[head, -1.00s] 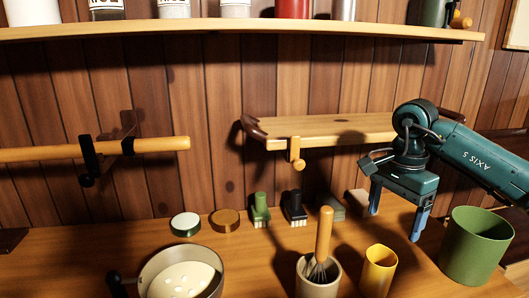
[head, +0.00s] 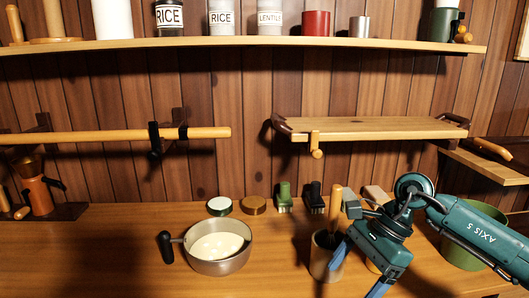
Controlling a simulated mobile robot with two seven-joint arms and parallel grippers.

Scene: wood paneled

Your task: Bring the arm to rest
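My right arm comes in from the right in the head view. Its teal gripper (head: 358,272) points down and toward the lower left, over the front right of the wooden counter (head: 110,250). Its two blue fingers are spread apart, and I see nothing between them. One finger overlaps the whisk cup (head: 322,262) in the picture; I cannot tell whether they touch. The far fingertip is near the bottom edge. My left arm and gripper are not in view.
A pan (head: 232,262) with pale contents stands mid-counter. Behind are several small items, including a green-handled brush (head: 284,198). A green pot (head: 462,250) is partly behind my arm. A small shelf (head: 370,128) hangs above.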

